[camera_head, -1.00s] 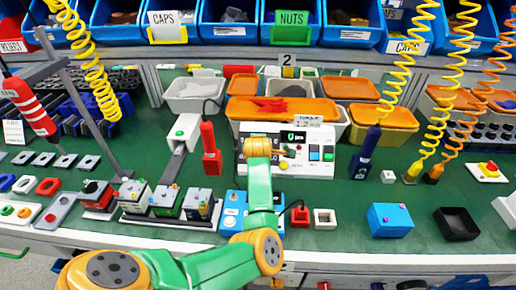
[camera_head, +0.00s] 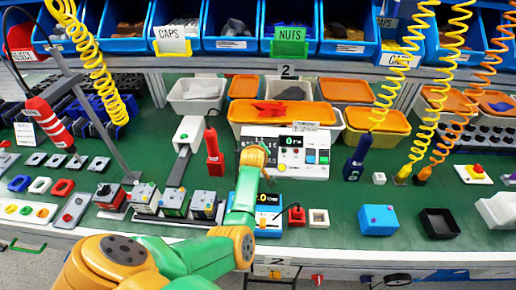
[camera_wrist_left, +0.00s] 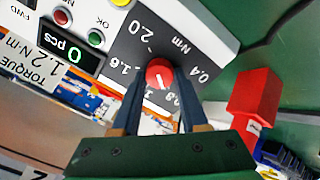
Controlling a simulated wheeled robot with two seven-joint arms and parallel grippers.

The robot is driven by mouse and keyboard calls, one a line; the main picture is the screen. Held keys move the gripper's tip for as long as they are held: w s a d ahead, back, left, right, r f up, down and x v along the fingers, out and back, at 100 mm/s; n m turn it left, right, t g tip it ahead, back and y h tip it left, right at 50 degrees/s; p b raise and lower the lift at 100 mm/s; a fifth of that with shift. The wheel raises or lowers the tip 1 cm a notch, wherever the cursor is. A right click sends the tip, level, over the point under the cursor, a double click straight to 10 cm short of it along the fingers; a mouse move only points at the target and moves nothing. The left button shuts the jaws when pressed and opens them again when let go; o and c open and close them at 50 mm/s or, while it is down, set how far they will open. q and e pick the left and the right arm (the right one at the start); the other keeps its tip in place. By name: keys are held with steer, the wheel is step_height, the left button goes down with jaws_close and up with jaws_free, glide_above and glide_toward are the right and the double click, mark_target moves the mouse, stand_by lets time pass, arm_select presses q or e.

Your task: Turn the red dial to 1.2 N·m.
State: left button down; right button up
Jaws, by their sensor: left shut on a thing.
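The red dial (camera_wrist_left: 159,73) is on the dark scale face of the white control box (camera_head: 318,157). A white line on it runs roughly up and down in the wrist view. Printed marks 2.0, 1.6 and 0.4 N·m show around it; 0.8 is partly covered and 1.2 on the scale is hidden by my fingers. My left gripper (camera_wrist_left: 160,82) is shut on the dial, one finger on each side. In the head view my arm covers the dial. A label (camera_wrist_left: 38,57) reads TORQUE 1.2 N·m. My right gripper is not in view.
A red block-shaped tool (camera_wrist_left: 256,98) stands beside the box; it also shows in the head view (camera_head: 213,152). Orange-lidded bins (camera_head: 283,113) are behind the box. A blue device (camera_head: 268,218) is in front.

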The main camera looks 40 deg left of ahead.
arm_select(q)
steer(key=m+p, duration=0.2)
steer(key=m, duration=0.3)
steer(key=shift+r+m+p, duration=0.15)
steer(key=shift+m+p, duration=0.15)
steer(key=shift+p, duration=0.05)
steer(key=shift+m+h+p, duration=0.3)
steer(key=shift+m+p, duration=0.5)
steer(key=shift+m, duration=1.5)
steer(key=shift+w, duration=0.1)
steer(key=shift+c, duration=2.2)
jaws_free()
steer(key=p+v, duration=0.3)
steer(key=v, duration=0.4)
